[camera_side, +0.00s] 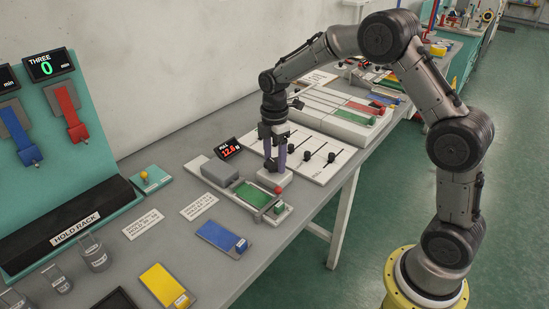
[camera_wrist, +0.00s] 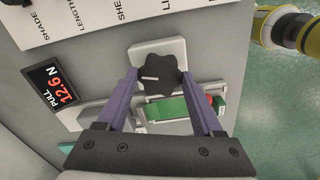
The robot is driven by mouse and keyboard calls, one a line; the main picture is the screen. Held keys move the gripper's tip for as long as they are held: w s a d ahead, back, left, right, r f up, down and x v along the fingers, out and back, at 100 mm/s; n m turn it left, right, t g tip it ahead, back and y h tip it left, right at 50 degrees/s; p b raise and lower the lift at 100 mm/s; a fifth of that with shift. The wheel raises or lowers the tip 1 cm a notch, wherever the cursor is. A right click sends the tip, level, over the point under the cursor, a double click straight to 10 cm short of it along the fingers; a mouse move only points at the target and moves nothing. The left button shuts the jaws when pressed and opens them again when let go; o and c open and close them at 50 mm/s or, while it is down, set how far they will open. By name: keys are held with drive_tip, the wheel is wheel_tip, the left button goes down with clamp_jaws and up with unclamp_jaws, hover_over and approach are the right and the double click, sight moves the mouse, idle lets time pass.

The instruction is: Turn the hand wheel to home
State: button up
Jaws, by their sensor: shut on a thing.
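The hand wheel is a black star-shaped knob (camera_wrist: 161,76) with a short white mark that points left in the wrist view. It stands on a pale plate (camera_wrist: 147,52). My gripper (camera_wrist: 160,79) has its two purple fingers on either side of the knob and is shut on it. In the side view my gripper (camera_side: 275,155) points down at the pale base (camera_side: 274,179), and the knob is mostly hidden by the fingers. A display (camera_side: 228,149) beside it reads PULL 12.6 N; it also shows in the wrist view (camera_wrist: 54,85).
A grey block (camera_side: 219,172), a green strip (camera_side: 253,194) and a red ball (camera_side: 278,190) sit close to the gripper. A slider panel (camera_side: 318,165) lies to the right. Blue (camera_side: 222,236) and yellow (camera_side: 163,284) pads lie nearer the front edge.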

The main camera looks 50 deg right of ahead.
sight(274, 162)
drive_tip(key=shift+r+n, duration=0.1)
drive_tip(key=shift+n, duration=1.4)
drive_tip(key=o, duration=1.4)
drive_tip(key=shift+c, duration=0.2)
wheel_tip(274, 162, up, 14)
